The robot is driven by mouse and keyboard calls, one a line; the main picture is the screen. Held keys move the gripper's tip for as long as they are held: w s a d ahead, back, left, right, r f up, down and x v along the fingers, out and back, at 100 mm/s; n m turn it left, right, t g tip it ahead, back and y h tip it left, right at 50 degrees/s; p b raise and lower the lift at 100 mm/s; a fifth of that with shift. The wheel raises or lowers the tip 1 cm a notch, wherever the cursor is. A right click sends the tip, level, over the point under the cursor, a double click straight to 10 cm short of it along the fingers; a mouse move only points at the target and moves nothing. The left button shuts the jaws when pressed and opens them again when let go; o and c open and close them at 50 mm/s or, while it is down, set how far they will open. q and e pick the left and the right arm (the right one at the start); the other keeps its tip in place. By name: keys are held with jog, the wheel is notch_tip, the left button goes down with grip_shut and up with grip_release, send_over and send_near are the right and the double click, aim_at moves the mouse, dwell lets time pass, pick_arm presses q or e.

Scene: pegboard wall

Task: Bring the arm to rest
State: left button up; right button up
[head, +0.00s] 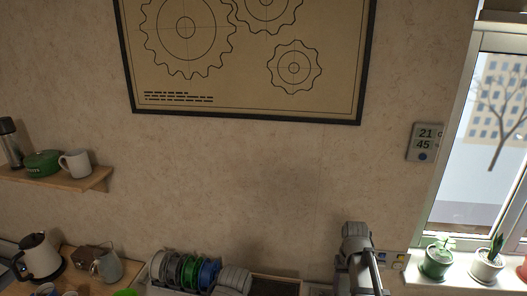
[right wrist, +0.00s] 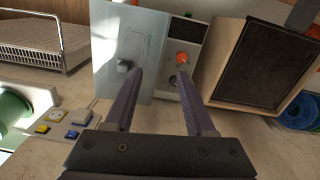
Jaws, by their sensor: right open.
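My right arm (head: 355,262) shows at the bottom of the head view, right of centre, in front of the plain wall. Its fingertips cannot be made out there. In the right wrist view my right gripper (right wrist: 161,75) has its two dark fingers spread apart, with nothing between them. Beyond the fingers are a pale grey panel (right wrist: 118,45) with a square knob and a device with a red knob (right wrist: 182,58). Any contact with them cannot be told. My left gripper is in neither view.
The head view shows several spools (head: 190,272), a kettle (head: 40,257), a wall shelf (head: 85,180) and potted plants (head: 437,262) on the sill.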

jog(key=s+a+f+n+b, duration=0.1)
jog(key=s+a, duration=0.3)
jog(key=a, duration=0.3)
jog(key=s+a+f+n+b, duration=0.1)
jog(key=s+a+f+n, duration=0.1)
jog(key=s+a, duration=0.3)
jog(key=s+a+f+n+h+b, duration=0.1)
jog(key=s+a, duration=0.3)
jog(key=a, duration=0.6)
jog(key=shift+s+a+f+n+b, duration=0.2)
jog(key=shift+a+f+n+b, duration=0.2)
jog(key=shift+n+b, duration=0.25)
dwell(1.8)
